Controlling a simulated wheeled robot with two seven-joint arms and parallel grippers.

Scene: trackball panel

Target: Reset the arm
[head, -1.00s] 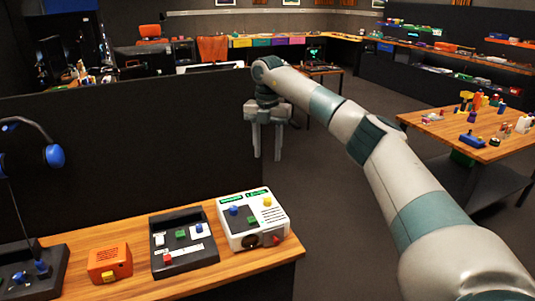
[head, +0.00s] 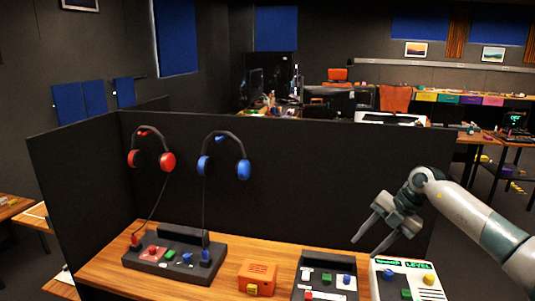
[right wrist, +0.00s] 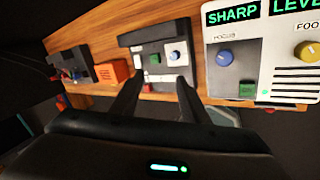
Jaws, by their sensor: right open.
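My right arm reaches in from the right in the head view. Its gripper (head: 365,247) is open and empty, fingers pointing down-left, above the back of the desk near the white panel (head: 408,280). In the right wrist view the two fingers (right wrist: 158,82) stand apart with nothing between them. Beyond them is the dark panel with knobs (right wrist: 156,55), and the white panel marked SHARP and LEVEL (right wrist: 258,52) is to their right. I cannot tell whether the fingers touch any panel. My left gripper is not in view.
The wooden desk (head: 230,250) also carries an orange box (head: 258,279) and a black control panel (head: 175,260). Red headphones (head: 150,150) and blue headphones (head: 224,155) hang at the dark partition (head: 300,185) behind.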

